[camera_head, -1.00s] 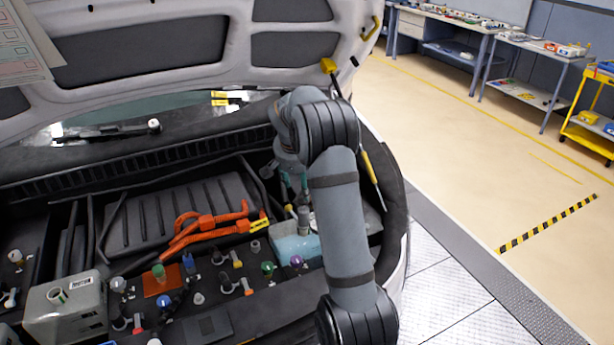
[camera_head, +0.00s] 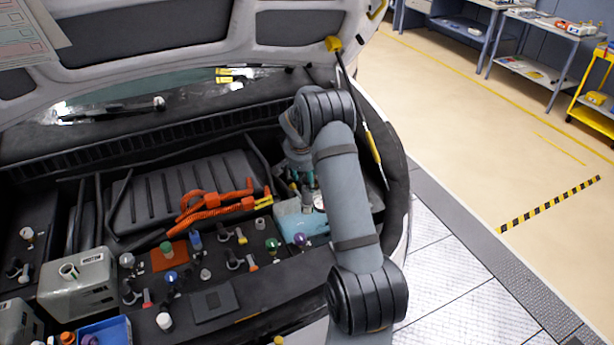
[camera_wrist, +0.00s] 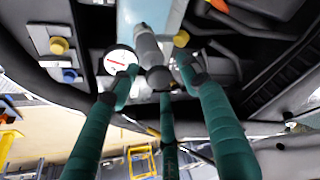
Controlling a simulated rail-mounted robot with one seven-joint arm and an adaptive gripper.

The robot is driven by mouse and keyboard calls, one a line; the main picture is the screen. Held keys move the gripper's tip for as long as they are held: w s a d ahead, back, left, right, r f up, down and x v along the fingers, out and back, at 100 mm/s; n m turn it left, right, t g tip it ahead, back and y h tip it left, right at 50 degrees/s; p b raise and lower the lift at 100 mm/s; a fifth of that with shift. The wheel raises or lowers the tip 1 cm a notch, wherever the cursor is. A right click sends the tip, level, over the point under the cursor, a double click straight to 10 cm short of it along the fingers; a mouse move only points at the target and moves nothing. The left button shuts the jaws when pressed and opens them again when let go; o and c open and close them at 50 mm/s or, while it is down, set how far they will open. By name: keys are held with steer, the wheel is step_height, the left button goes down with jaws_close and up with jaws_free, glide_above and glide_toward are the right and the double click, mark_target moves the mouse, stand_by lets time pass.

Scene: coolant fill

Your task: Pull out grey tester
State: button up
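The grey tester (camera_wrist: 148,48) shows in the wrist view as a grey cylinder with a dark rounded end, standing at the light-blue coolant tank. A white round gauge with a red needle (camera_wrist: 118,60) sits beside it. My gripper (camera_wrist: 160,78) has green fingers spread around the tester's dark end. Gaps show at the sides, so it looks open, with no clear contact. In the head view my gripper (camera_head: 303,180) is low over the back of the light-blue tank (camera_head: 298,226); there the tester is mostly hidden by my wrist and fingers.
Orange cables (camera_head: 213,206) and a grey box (camera_head: 78,284) lie to the left in the engine bay. Several coloured caps stand in front of the tank. The raised hood and its yellow-ended strut (camera_head: 362,120) are close to my arm.

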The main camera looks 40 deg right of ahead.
steer(key=shift+w+r, duration=0.1)
jaws_close()
stand_by(0.4)
steer(key=shift+c, duration=2.4)
jaws_free()
steer(key=shift+c, duration=1.2)
steer(key=shift+c, duration=0.6)
steer(key=shift+w+r, duration=0.1)
steer(key=shift+c, duration=0.4)
steer(key=shift+d+n+p, duration=0.1)
steer(key=shift+n+p, duration=0.2)
steer(key=shift+c, duration=0.4)
steer(key=shift+n+t+p, duration=0.3)
steer(key=shift+n+p, duration=0.05)
steer(key=shift+n, duration=0.15)
steer(key=shift+n+t+y+p, duration=0.3)
steer(key=shift+n+y+p, duration=0.3)
steer(key=shift+n+p, duration=0.7)
